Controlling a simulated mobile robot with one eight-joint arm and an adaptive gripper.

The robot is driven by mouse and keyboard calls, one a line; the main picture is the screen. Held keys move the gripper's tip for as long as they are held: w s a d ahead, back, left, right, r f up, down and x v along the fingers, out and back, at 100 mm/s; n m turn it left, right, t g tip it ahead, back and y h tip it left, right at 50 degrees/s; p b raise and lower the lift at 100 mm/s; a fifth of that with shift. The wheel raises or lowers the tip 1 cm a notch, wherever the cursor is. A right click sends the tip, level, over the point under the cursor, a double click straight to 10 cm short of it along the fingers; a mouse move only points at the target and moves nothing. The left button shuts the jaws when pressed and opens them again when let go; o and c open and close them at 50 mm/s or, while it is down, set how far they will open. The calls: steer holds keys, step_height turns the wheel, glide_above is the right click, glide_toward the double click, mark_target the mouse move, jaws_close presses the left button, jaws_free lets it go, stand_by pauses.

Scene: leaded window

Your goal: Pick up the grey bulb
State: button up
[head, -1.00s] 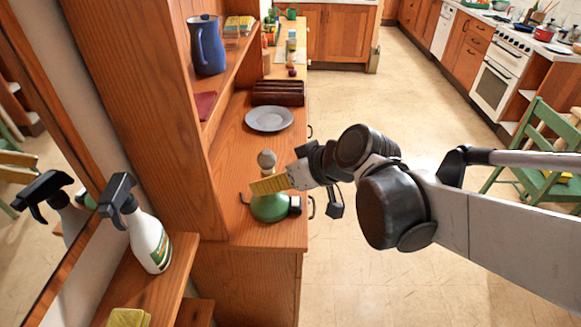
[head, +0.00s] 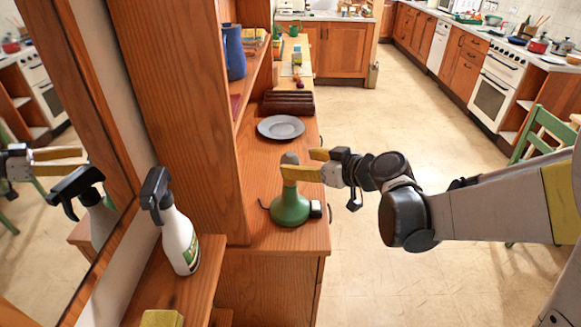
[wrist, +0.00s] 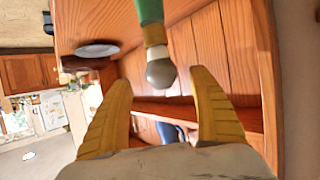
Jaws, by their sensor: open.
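The grey bulb (head: 289,158) sits on top of a green lamp (head: 290,208) with a round base, which stands upright on the wooden counter. My gripper (head: 298,163) is open, with its yellow fingers level with the bulb. In the head view the near finger crosses in front of the lamp's neck and hides part of it.
A grey plate (head: 281,127) and a dark brown rack (head: 287,103) lie behind the lamp on the counter (head: 262,165). A blue jug (head: 235,52) stands on the shelf. A spray bottle (head: 178,238) is at the near left.

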mark_target(296, 162)
steer(key=b+x, duration=0.1)
steer(key=x, duration=0.3)
steer(key=shift+a+f+b, duration=0.1)
steer(key=shift+a+b, duration=0.1)
steer(key=shift+b, duration=0.15)
steer(key=shift+c, duration=0.9)
steer(key=c, duration=0.9)
steer(key=shift+c, duration=0.2)
steer(key=shift+r, duration=0.2)
